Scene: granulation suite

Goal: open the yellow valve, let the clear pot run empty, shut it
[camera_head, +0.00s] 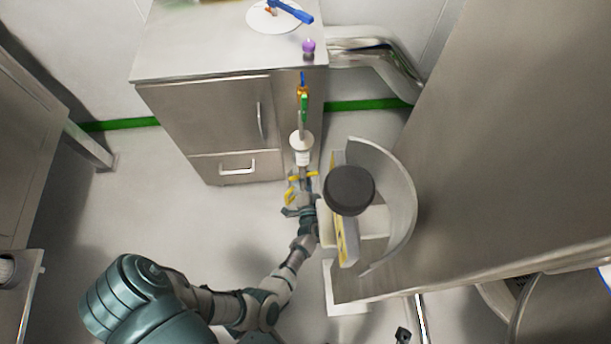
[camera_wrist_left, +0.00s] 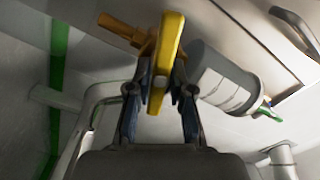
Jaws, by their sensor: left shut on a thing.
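The yellow valve handle (camera_wrist_left: 166,48) lies between the fingers of my left gripper (camera_wrist_left: 160,82), which is shut on it. In the head view, yellow valve parts (camera_head: 291,191) show beside the left gripper (camera_head: 299,193), low in front of the steel cabinet. A pale cylindrical pot (camera_wrist_left: 222,80) stands close to the handle in the wrist view; in the head view a white round top (camera_head: 301,140) shows just beyond the gripper. I cannot tell its contents or whether the valve is open. My right gripper is not recognisable.
A steel cabinet (camera_head: 208,115) stands beyond the valve, with a purple knob (camera_head: 308,46) and a white disc (camera_head: 278,17) on top. A curved guard (camera_head: 400,200) and dark round cap (camera_head: 349,190) are close right of my arm. Floor at left is clear.

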